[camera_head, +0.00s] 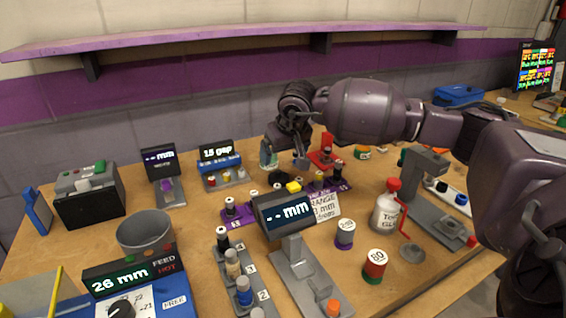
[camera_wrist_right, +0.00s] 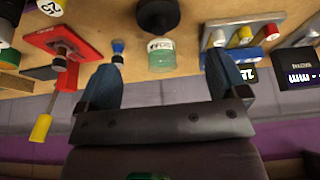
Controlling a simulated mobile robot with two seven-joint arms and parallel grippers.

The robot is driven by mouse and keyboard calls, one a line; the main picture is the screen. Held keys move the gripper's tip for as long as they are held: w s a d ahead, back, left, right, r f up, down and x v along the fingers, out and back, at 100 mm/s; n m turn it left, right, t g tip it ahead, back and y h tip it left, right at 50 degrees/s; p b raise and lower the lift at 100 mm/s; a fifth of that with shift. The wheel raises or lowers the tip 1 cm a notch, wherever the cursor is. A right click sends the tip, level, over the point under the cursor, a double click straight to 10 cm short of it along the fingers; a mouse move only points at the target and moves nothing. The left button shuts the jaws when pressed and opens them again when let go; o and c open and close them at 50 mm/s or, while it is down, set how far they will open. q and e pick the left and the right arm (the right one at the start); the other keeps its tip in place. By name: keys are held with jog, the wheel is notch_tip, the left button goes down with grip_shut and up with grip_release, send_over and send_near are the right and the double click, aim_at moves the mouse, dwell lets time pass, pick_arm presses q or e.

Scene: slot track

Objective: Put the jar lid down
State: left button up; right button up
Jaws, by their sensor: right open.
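A dark round piece with a knob, which looks like the jar lid (camera_head: 280,178), is on the table just in front of the jar (camera_head: 268,158). In the right wrist view the lid (camera_wrist_right: 158,17) is at the top and the jar, clear with green contents and a label (camera_wrist_right: 161,60), is below it. The lid and jar appear apart. My right gripper (camera_head: 285,155) points down beside them; in its wrist view its two blue fingers (camera_wrist_right: 163,66) are spread wide with nothing held between them. My left gripper is not in view.
A red stand (camera_head: 322,158) is close to the right of the gripper. The "15 gap" block (camera_head: 222,165) is to the left, and a purple rack (camera_head: 330,186) is in front. A display stand (camera_head: 285,211) stands nearer. The table is crowded, with small bare patches.

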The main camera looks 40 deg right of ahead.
jog(key=v, duration=0.3)
jog(key=shift+s+r, duration=0.2)
jog(key=shift+r, duration=0.1)
dwell(0.3)
